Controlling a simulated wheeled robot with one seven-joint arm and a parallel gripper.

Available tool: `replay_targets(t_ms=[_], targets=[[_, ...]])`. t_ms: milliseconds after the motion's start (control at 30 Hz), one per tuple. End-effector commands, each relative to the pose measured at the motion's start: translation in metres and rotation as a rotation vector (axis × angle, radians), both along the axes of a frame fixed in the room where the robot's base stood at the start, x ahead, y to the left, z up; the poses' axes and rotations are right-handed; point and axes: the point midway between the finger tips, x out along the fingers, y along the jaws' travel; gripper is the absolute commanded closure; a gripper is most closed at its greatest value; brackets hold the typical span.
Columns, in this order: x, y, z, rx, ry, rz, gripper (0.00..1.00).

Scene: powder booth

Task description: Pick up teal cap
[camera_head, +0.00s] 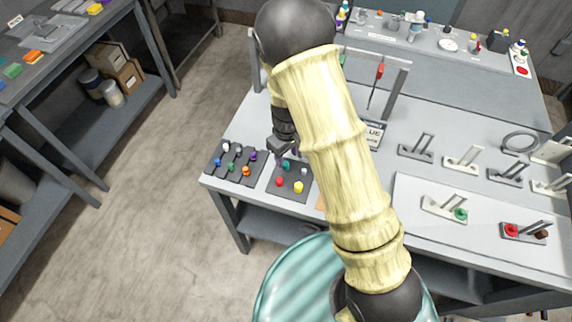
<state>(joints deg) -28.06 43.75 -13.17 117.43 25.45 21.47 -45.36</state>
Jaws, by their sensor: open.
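A small teal cap (287,166) sits on a dark square board (289,190) near the left front corner of the grey table. A red cap (279,181), a yellow cap (298,187) and a pale grey cap (304,171) are on the same board. My gripper (279,153) is open. In this view it is just above and left of the teal cap; I cannot tell the height between them.
A dark rack (235,163) with several coloured caps lies left of the board. Several hook-like fixtures (416,147) and a white panel (410,195) occupy the table's right side. A metal frame with a red-handled tool (380,72) stands behind my arm.

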Motion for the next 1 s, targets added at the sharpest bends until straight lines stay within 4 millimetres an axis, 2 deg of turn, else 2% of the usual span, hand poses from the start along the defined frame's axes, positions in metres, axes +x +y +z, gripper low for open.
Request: replay_targets(t_ms=[233, 600, 1000], targets=[[0.000, 0.001, -0.009, -0.001, 0.004, 0.000, 0.56], [0.002, 0.004, -0.049, -0.001, 0.002, 0.002, 0.56], [0.002, 0.004, -0.052, 0.000, 0.000, 0.002, 0.56]])
